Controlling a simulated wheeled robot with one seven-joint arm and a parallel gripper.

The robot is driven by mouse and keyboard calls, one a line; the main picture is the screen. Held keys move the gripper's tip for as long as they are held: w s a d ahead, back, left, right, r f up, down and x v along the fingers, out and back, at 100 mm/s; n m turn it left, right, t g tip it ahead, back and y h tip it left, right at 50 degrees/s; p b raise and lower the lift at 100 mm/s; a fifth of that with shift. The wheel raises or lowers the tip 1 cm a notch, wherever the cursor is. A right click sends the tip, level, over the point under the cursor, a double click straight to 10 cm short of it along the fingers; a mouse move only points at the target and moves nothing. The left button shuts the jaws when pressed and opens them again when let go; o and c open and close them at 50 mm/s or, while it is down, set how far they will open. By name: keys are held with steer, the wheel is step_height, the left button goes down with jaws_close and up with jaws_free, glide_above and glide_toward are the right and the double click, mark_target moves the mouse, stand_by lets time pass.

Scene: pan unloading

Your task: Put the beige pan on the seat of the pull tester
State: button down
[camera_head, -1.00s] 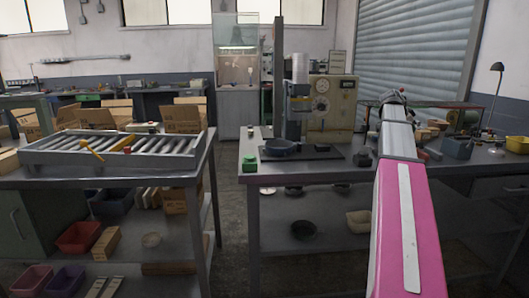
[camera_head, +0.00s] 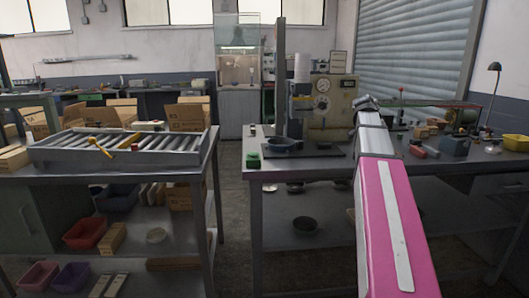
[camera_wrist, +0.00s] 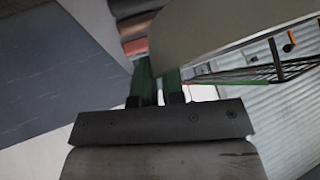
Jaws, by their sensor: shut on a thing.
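In the wrist view, my gripper (camera_wrist: 158,74) has two green fingers close together, shut on the edge of a large smooth beige thing, taken to be the beige pan (camera_wrist: 215,25). Only part of the pan shows, running out of the top of the picture. The pull tester (camera_head: 280,75) stands on the middle bench, with a tall dark column and a beige dial box (camera_head: 333,104). A dark blue-grey round dish (camera_head: 279,145) sits low at its column; I cannot tell whether this is the seat.
A green object (camera_head: 253,160) stands at the bench's left front corner. A roller tray (camera_head: 115,150) and cardboard boxes occupy the left table. A dark round pan (camera_head: 305,225) lies on the lower shelf. A yellow bin (camera_head: 516,142) stands far right. A gap separates the tables.

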steer(key=s+a+n, duration=0.1)
steer(key=a, duration=0.4)
steer(key=s+a+f+n+t+y, duration=0.1)
steer(key=a, duration=0.3)
steer(key=s+a+f+n+t+y, duration=0.1)
steer(key=a, duration=0.4)
steer(key=shift+s+a+f+n, duration=0.1)
steer(key=shift+s+a+n, duration=0.2)
steer(key=shift+a, duration=0.05)
steer(key=s+a+n+y, duration=0.1)
steer(key=a, duration=0.3)
steer(key=s+a+f+n+t, duration=0.1)
steer(key=s+a, duration=0.1)
steer(key=a, duration=0.2)
steer(key=s+a+n+y, duration=0.1)
steer(key=s+a+n, duration=0.1)
steer(key=a, duration=0.3)
steer(key=shift+s+a+f+t+y, duration=0.1)
steer(key=shift+s+f+t+y, duration=0.05)
steer(key=shift+f+t+y, duration=0.2)
